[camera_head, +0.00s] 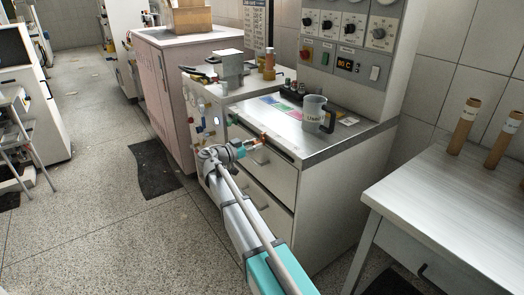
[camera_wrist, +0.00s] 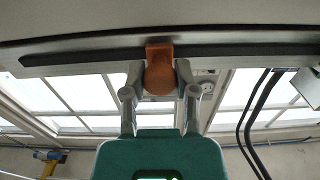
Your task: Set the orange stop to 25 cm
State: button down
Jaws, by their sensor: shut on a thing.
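The orange stop (camera_wrist: 159,52) sits on a dark straight rail (camera_wrist: 80,57) in the wrist view. It has a block on the rail and a rounded knob below. My gripper (camera_wrist: 158,80) has a finger on each side of the knob and is shut on it. In the head view, my gripper (camera_head: 246,148) is at the front edge of the counter, above the drawers, with the orange stop (camera_head: 263,138) at its tip. No scale or centimetre marks can be read in either view, so the stop's setting cannot be told.
A grey labelled mug (camera_head: 313,108) stands on the metal counter (camera_head: 345,132) behind the rail. A control panel (camera_head: 345,40) rises at the back. A pale table (camera_head: 450,190) with brown rolls (camera_head: 464,126) is at right. Open floor (camera_head: 100,215) lies at left.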

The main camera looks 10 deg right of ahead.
jog(key=shift+w+a, duration=0.1)
jog(key=shift+w, duration=0.15)
jog(key=shift+c, duration=1.8)
grip_release()
jog(key=v, duration=1.2)
